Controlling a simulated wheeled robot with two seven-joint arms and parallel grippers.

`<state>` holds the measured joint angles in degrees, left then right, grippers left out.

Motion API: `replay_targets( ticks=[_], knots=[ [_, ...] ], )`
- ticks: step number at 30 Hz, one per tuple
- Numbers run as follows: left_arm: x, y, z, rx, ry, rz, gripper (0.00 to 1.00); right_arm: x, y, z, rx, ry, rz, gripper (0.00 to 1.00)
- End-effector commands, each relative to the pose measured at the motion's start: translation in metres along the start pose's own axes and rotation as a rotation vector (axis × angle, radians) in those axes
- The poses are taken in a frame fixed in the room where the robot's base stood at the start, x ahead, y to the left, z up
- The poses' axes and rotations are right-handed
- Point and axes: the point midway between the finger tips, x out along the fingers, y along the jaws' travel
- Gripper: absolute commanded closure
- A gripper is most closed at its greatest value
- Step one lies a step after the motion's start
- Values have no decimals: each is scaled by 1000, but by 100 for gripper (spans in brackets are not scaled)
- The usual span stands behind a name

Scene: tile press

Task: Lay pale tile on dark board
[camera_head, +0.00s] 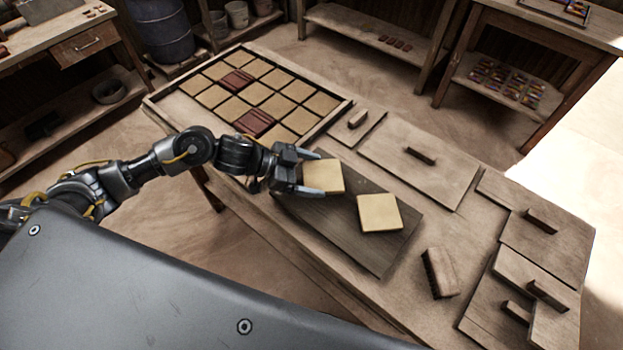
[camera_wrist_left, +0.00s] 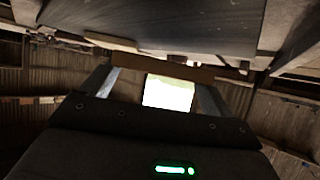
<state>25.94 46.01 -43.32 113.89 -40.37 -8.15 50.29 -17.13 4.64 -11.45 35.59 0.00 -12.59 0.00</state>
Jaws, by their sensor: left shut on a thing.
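A dark board (camera_head: 350,232) lies on the workbench, in the middle of the head view. One pale tile (camera_head: 380,213) lies flat on its right part. My left gripper (camera_head: 310,174) is over the board's left end. It is shut on another pale tile (camera_head: 325,177), with a finger on either side. In the left wrist view that held tile shows as a thin brown edge (camera_wrist_left: 160,74) between the fingers, with the dark board (camera_wrist_left: 190,28) close by. I cannot tell whether the held tile touches the board. My right gripper is not in view.
A tray (camera_head: 180,106) with several pale tiles and two dark red ones stands at the bench's far left. A wooden block (camera_head: 440,272) lies right of the board. Flat panels with handles (camera_head: 420,156) cover the back and right side. Shelves stand behind.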

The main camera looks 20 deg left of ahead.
Motion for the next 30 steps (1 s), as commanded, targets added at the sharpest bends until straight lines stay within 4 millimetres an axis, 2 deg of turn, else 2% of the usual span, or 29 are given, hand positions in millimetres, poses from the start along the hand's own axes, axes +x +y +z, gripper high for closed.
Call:
replay_targets(
  ticks=[6,19,20,21,23,30],
  knots=[
    [14,0,23,-2,0,0,44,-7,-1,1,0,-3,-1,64],
    [17,0,30,-1,1,-1,44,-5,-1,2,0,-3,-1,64],
    [17,0,31,-1,-1,0,12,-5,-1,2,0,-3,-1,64],
    [17,0,31,-1,-1,0,6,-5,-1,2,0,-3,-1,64],
    [17,0,31,-1,-1,0,0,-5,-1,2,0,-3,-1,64],
    [16,0,29,0,-1,-1,0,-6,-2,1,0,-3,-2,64]
  ],
)
